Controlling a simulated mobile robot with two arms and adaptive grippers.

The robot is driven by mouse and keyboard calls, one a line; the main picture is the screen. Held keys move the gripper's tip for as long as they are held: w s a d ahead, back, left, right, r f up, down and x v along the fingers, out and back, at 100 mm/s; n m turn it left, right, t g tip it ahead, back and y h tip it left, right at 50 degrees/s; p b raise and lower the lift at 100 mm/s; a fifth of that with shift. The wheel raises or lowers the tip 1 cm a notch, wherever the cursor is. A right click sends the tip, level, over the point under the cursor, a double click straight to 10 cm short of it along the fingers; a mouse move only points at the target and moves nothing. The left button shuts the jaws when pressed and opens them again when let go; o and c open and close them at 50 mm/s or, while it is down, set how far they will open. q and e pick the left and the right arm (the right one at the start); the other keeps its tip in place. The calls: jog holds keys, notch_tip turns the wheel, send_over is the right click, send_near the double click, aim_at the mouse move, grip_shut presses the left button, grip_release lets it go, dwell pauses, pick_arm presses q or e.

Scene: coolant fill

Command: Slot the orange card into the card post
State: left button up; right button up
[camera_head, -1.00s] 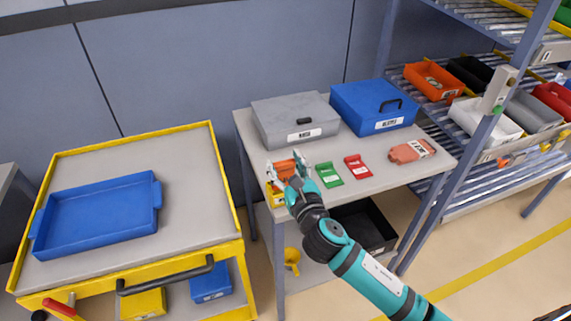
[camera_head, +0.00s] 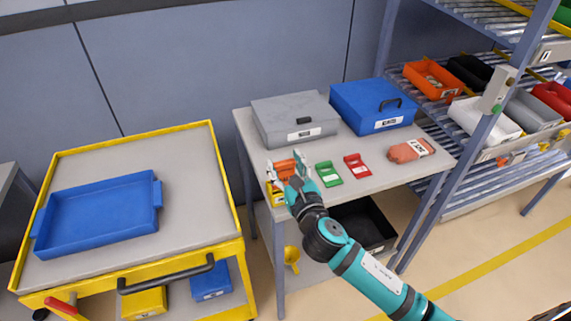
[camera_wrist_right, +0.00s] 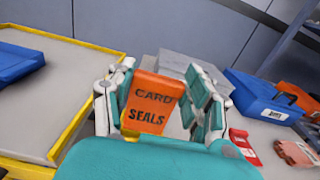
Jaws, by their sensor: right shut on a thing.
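The orange card (camera_wrist_right: 153,100), printed "CARD SEALS", stands between the fingers of my right gripper (camera_wrist_right: 160,105) in the right wrist view. In the head view the orange card (camera_head: 286,169) shows at the table's front left corner, with my right gripper (camera_head: 288,172) shut on it. Whether it touches the table is hidden. A pale box with a green spot (camera_head: 497,92) is fixed to the rack's upright. It may be the card post, but I cannot tell. My left gripper is out of view.
A yellow piece (camera_head: 276,196) lies by the gripper. A green card (camera_head: 328,174) and a red card (camera_head: 357,166) lie to its right, then an orange-red item (camera_head: 410,151). Grey (camera_head: 294,118) and blue (camera_head: 373,104) cases stand behind. A yellow-edged cart (camera_head: 191,156) stands left.

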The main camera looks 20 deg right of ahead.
aim_at(284, 179)
jog(key=shift+p, duration=0.5)
dwell(0.8)
jog(key=shift+f+b, duration=2.15)
jog(key=shift+f, duration=0.65)
jog(key=o, duration=0.9)
jog(key=shift+s, duration=0.1)
jog(key=s, duration=1.1)
jog(key=shift+s+d, duration=0.2)
jog(key=shift+s, duration=0.2)
